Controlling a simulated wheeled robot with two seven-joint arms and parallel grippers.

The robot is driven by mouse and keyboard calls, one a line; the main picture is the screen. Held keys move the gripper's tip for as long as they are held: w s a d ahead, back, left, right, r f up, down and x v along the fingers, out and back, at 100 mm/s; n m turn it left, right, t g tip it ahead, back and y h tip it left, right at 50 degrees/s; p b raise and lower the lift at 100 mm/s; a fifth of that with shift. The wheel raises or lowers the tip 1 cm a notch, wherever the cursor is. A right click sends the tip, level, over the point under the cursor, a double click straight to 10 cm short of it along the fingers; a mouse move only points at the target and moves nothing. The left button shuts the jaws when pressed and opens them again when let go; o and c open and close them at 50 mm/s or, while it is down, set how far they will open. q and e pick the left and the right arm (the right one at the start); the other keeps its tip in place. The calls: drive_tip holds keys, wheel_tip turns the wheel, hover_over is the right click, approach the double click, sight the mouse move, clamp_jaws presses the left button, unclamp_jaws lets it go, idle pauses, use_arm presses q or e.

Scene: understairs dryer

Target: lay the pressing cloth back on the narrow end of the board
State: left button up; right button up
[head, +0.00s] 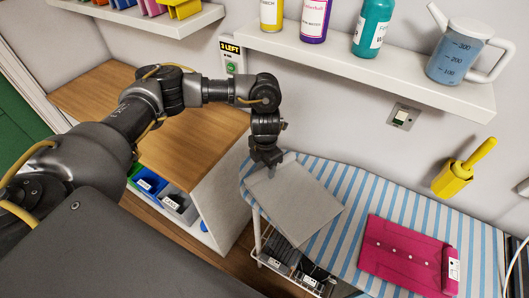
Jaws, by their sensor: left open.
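The pressing cloth (292,207), a flat grey-beige square, lies on the narrow left end of the ironing board (343,250), which has a blue-and-white striped cover. Its near edge reaches the board's front edge. My left gripper (268,161) points down at the cloth's back left edge, with its jaws open. I cannot tell whether the fingertips touch the cloth. The gripper hides a little of the cloth's far corner. My right gripper is not in view.
A folded magenta item (400,254) lies on the board to the right. A white shelf (375,72) with bottles and a measuring jug (462,52) hangs above. A wooden-topped cabinet (205,125) stands left. A wire rack (283,258) sits below the board.

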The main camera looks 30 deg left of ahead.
use_arm(q)
wheel_tip(320, 180, up, 10)
drive_tip(key=shift+r+b, duration=0.15)
drive_tip(key=shift+b, duration=0.3)
drive_tip(key=shift+s, duration=0.1)
